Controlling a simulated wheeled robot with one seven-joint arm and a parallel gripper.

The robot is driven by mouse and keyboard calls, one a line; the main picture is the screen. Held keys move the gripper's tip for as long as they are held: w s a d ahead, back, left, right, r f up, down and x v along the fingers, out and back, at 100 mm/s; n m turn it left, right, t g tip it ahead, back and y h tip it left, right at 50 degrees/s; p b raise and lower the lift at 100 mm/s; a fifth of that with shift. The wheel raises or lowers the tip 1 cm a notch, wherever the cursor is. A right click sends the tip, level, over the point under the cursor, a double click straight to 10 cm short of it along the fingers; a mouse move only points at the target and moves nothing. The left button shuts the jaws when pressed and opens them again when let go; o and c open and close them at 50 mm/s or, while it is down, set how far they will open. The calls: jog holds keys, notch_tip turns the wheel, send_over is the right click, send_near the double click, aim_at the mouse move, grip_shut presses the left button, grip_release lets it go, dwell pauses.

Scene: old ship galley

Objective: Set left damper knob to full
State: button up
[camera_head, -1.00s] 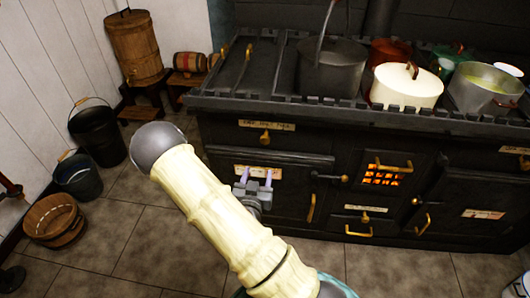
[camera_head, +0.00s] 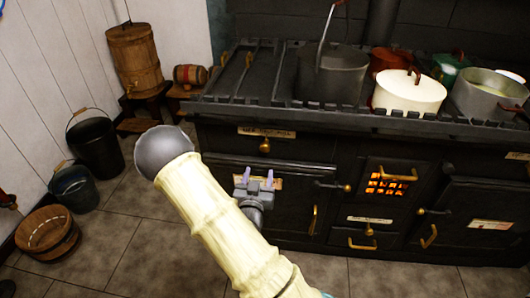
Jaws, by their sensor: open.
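A small brass knob (camera_head: 264,146) sits on the front of the black stove (camera_head: 330,146), under a pale label plate (camera_head: 266,132) at the upper left. The label is too small to read surely, so I cannot confirm that this is the left damper knob. The knob's setting is too small to tell. My gripper (camera_head: 258,181) is open and empty, with its two purplish fingertips pointing up. It shows just below the knob in the picture, in front of the left oven door, apart from the knob. My pale arm hides part of the stove's lower left.
A dark pot (camera_head: 330,78), a cream pot (camera_head: 408,92) and a steel pot (camera_head: 487,92) stand on the stove top. A brass door handle (camera_head: 313,220) is right of my gripper. Buckets (camera_head: 95,148) and a wooden tub (camera_head: 47,234) stand left. Floor between is clear.

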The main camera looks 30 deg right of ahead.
aim_at(265, 149)
jog(key=x, duration=1.3)
jog(key=shift+w+d, duration=0.25)
jog(key=shift+w, duration=0.05)
grip_shut()
